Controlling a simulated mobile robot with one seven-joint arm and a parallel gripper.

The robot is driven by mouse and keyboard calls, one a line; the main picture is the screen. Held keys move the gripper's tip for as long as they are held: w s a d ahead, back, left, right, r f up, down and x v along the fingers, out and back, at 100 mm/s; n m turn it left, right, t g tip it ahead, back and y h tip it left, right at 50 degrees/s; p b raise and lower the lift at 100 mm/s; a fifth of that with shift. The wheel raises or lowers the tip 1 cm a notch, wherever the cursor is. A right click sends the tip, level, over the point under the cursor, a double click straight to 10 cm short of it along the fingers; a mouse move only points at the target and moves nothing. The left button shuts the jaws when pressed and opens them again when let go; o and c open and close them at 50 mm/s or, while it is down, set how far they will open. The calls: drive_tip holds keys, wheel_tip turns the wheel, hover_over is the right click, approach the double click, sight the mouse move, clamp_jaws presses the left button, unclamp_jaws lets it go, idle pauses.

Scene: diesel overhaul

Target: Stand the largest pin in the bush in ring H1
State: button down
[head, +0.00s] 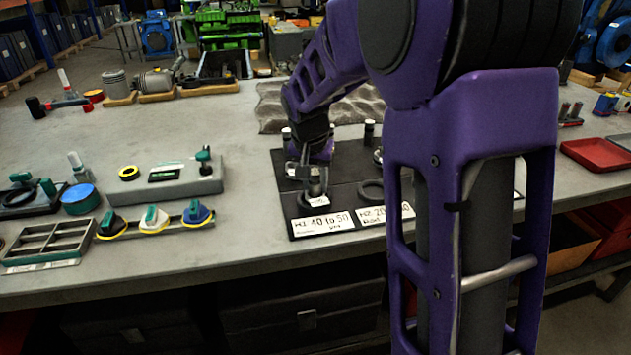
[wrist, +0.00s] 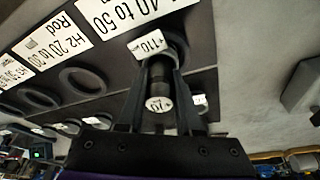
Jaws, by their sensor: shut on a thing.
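The pin lies between the two fingers, pointing at the ring beside the "40 to 50" card (wrist: 128,12). A white tag reading 110 (wrist: 148,43) is at that ring, in front of a dark round part, seemingly the bush. In the head view my gripper (head: 312,168) is over ring H1 (head: 316,204) on the dark board. I cannot tell whether the pin's lower end is inside the bush or just above it.
The H2 ring (wrist: 83,80) is empty beside H1. Another dark pin with a pale top (head: 369,130) stands on the board's back. My arm hides the board's right part. A grey block (head: 180,183) with tools lies left, with bare bench between.

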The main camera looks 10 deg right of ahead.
drive_tip(key=c, duration=0.5)
unclamp_jaws()
drive_tip(key=shift+s+f, duration=0.35)
drive_tip(key=shift+f, duration=0.4)
drive_tip(key=shift+a+r, duration=0.1)
drive_tip(key=shift+r, duration=0.35)
drive_tip(key=p+v, duration=0.3)
drive_tip(key=v, duration=1.4)
drive_tip(key=shift+w+r, duration=0.25)
drive_tip(key=shift+r, duration=0.2)
